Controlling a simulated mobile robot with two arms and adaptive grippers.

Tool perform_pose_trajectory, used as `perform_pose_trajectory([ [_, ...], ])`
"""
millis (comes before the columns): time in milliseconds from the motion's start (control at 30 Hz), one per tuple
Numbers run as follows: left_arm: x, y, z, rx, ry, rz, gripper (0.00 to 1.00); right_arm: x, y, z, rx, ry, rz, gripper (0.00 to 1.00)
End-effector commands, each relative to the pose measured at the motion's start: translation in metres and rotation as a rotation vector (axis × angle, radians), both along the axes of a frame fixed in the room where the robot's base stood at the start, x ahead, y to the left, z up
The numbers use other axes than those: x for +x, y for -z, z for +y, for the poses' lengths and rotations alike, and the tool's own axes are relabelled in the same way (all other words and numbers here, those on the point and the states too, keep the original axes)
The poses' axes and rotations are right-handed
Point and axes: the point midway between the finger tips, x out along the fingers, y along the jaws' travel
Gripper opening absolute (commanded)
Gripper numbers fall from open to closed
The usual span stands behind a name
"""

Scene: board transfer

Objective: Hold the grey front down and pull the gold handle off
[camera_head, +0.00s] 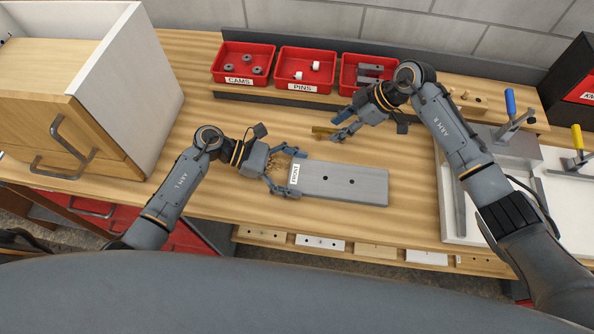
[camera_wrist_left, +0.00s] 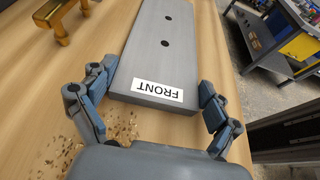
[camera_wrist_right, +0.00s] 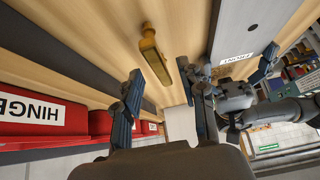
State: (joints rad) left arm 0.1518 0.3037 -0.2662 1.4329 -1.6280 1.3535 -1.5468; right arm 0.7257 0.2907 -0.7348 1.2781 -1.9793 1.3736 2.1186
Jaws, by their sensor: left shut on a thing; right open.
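The grey front (camera_head: 345,183) is a flat board with two dark holes and a FRONT label, lying on the wooden bench. My left gripper (camera_head: 295,173) is shut across its left end, one finger on each long side; the left wrist view shows the front (camera_wrist_left: 165,55) between the fingers. The gold handle (camera_head: 321,131) is apart from the front, beyond its far long side. In the left wrist view the handle (camera_wrist_left: 66,20) appears with its legs down at the wood. My right gripper (camera_head: 338,128) is open beside it; the right wrist view shows the handle (camera_wrist_right: 152,52) ahead of the fingers.
Red bins stand along the back: CAMS (camera_head: 243,64), PINS (camera_head: 306,70) and a third (camera_head: 368,75) partly behind my right arm. A wooden cabinet (camera_head: 90,90) is at left. A white board with clamps (camera_head: 500,185) is at right. Small shavings lie near my left gripper.

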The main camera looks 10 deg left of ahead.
Motion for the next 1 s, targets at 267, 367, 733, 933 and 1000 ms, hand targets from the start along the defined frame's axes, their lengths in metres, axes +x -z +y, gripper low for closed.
perform_pose_trajectory([
  [267, 0.000, 0.000, 0.000, 0.000, -0.001, 0.000, 0.46, 0.001, -0.046, -0.032, -0.002, 0.001, -0.005, 0.41],
  [367, 0.000, 0.000, 0.000, 0.000, -0.001, 0.000, 0.46, 0.001, -0.063, -0.044, -0.002, 0.003, -0.004, 0.41],
  [733, 0.000, 0.000, 0.000, 0.000, -0.001, 0.000, 0.46, 0.000, -0.093, -0.064, -0.001, 0.001, 0.000, 0.41],
  [933, 0.000, 0.000, 0.000, 0.000, 0.000, 0.000, 0.46, 0.000, -0.093, -0.064, 0.000, 0.001, 0.001, 0.41],
  [1000, 0.000, 0.000, 0.000, 0.000, 0.000, 0.000, 0.46, 0.000, -0.093, -0.064, 0.000, 0.001, 0.001, 0.41],
])
